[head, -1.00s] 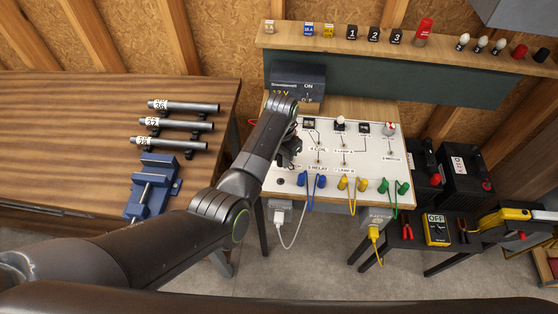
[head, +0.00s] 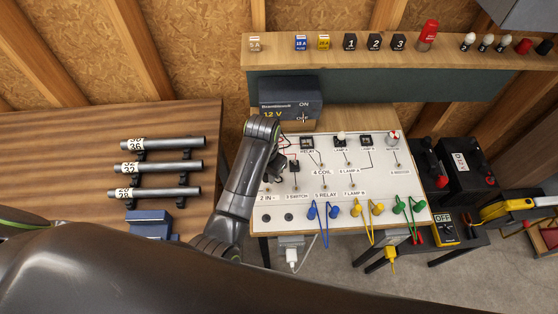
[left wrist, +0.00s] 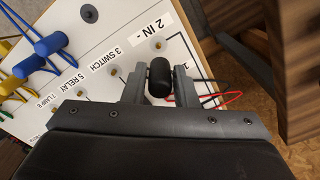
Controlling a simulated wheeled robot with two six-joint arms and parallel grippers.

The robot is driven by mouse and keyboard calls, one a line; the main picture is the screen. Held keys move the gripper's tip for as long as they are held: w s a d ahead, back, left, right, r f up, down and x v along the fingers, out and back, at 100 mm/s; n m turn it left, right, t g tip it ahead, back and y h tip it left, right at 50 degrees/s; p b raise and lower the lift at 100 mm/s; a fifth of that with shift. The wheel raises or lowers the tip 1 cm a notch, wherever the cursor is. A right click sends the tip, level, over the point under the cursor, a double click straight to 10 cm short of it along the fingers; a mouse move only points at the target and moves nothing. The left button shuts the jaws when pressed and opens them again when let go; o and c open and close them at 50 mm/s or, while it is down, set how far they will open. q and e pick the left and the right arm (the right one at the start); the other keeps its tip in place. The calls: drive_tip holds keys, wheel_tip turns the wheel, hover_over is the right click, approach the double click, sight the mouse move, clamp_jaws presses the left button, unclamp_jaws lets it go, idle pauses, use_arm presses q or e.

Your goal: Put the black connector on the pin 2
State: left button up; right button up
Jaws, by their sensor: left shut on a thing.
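The black connector (left wrist: 160,80) is a short dark cylinder between the fingers of my left gripper (left wrist: 147,75) in the left wrist view. The gripper is shut on it. Pin 2 (left wrist: 158,45) is a small brass post beside the "2 IN -" label on the white board (left wrist: 95,35). It shows just beyond the connector's end, and I cannot tell whether the two touch. In the head view my left gripper (head: 276,165) is over the board's left side, above the "2 IN -" label (head: 268,197). My arm hides the connector there.
Pin 3 (left wrist: 115,71) stands close to the left finger. A red wire (left wrist: 217,97) runs beside the right finger. Blue (head: 323,211), yellow (head: 366,208) and green (head: 408,205) connectors line the board's front. A 12 V power supply (head: 283,98) stands behind.

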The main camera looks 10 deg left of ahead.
sight(267, 189)
use_arm(q)
drive_tip(key=shift+s+d+f, duration=0.1)
drive_tip(key=shift+s+f, duration=0.05)
drive_tip(key=shift+f, duration=0.4)
drive_tip(key=shift+s+f, duration=0.15)
drive_tip(key=shift+f, duration=1.7)
use_arm(e)
drive_tip(key=shift+s+d, duration=0.55)
drive_tip(key=shift+d, duration=0.05)
drive_tip(key=shift+d, duration=0.45)
use_arm(q)
drive_tip(key=shift+f+b, duration=0.4)
drive_tip(key=shift+f, duration=0.45)
use_arm(e)
drive_tip(key=shift+a+f, duration=0.15)
drive_tip(key=shift+f, duration=0.3)
